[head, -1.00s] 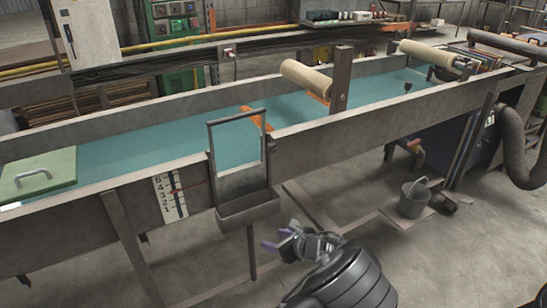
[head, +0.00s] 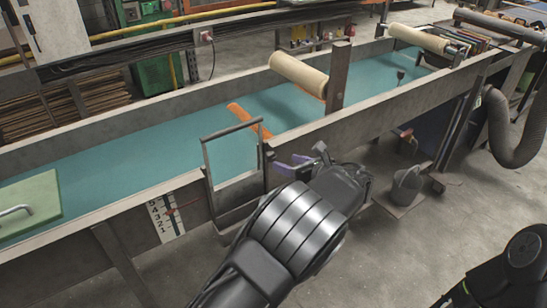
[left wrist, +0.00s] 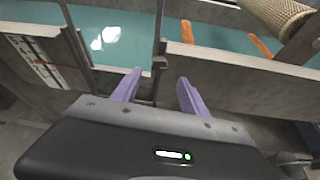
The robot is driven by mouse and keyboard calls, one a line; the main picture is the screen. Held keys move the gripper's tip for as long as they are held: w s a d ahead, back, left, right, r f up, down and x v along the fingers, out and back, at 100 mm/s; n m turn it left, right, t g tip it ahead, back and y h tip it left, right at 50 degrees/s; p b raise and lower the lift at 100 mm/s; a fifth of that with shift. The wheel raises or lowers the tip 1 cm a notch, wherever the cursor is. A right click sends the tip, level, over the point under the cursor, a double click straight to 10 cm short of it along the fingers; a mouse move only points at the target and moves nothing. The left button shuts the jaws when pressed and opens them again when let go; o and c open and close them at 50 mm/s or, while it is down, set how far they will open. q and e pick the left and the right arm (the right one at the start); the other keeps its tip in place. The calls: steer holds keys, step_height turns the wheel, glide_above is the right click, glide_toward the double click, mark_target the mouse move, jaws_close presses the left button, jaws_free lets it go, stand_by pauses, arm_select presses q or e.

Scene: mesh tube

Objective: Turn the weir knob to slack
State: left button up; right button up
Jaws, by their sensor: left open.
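My left gripper (head: 290,165) has two purple fingers and is open and empty, near the flume's front wall, just right of the upright metal gate frame (head: 204,163). In the left wrist view, the open fingers (left wrist: 160,76) point at the wall by the frame's right post. A small dark block (left wrist: 160,62) sits on that post, between and just beyond the fingertips. It may be the weir knob, but I cannot tell for sure. A scale plate (head: 166,218) with a red pointer is on the wall to the left. My right gripper is not in view.
The long flume (head: 105,204) holds blue-green water, with an orange piece (head: 243,114) in it. A tan roller (head: 298,72) and a dark post (head: 338,78) stand right of the frame.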

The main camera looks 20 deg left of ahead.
mark_target(273, 158)
arm_select(q)
steer(key=shift+a, duration=0.15)
steer(key=p+x, duration=0.1)
steer(key=x, duration=0.6)
steer(key=shift+w+a+f, duration=0.1)
steer(key=shift+w+f, duration=0.1)
jaws_close()
stand_by(0.4)
